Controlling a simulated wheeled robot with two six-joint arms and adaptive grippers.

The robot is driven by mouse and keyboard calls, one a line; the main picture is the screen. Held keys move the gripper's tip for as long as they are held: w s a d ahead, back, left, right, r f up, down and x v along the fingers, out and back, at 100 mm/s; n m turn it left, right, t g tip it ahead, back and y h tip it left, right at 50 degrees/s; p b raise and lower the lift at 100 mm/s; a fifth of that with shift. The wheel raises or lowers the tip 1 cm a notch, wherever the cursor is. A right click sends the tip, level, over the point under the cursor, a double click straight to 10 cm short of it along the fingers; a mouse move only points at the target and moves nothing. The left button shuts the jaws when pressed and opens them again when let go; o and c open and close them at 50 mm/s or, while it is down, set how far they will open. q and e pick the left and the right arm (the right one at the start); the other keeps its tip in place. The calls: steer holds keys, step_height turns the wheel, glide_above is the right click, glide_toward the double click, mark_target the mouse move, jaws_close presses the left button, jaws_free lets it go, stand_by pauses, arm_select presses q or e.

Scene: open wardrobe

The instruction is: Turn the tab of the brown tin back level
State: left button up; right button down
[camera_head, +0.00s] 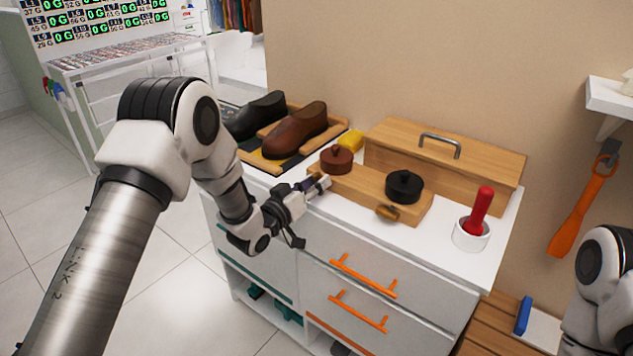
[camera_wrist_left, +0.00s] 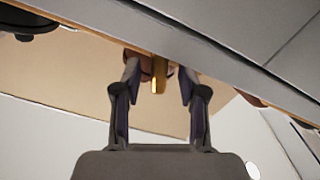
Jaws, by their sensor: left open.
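The brown tin (camera_head: 337,158) sits on the left part of a wooden board (camera_head: 365,191) on the white cabinet top. My left gripper (camera_head: 323,183) is just in front of it at the board's front edge, with its fingers pointing toward it. In the left wrist view a gold tab (camera_wrist_left: 159,76) stands between the two open fingers of the left gripper (camera_wrist_left: 157,80), with brown behind it. The fingers look apart from the tab on both sides. In the head view the gripper hides the tab. My right gripper is out of view; only part of the right arm shows.
A black tin (camera_head: 404,187) and a small brown wooden piece (camera_head: 387,213) are to the right on the board. A wooden box (camera_head: 450,165) stands behind. A black shoe (camera_head: 257,115) and brown shoe (camera_head: 294,131) are left.

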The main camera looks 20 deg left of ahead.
arm_select(q)
steer(key=shift+w, duration=0.1)
jaws_close()
steer(key=shift+n, duration=0.4)
steer(key=n, duration=1.2)
steer(key=shift+a+f+n+p, duration=0.1)
steer(key=shift+f+n+p, duration=0.1)
steer(key=shift+n+p, duration=0.15)
stand_by(0.5)
jaws_free()
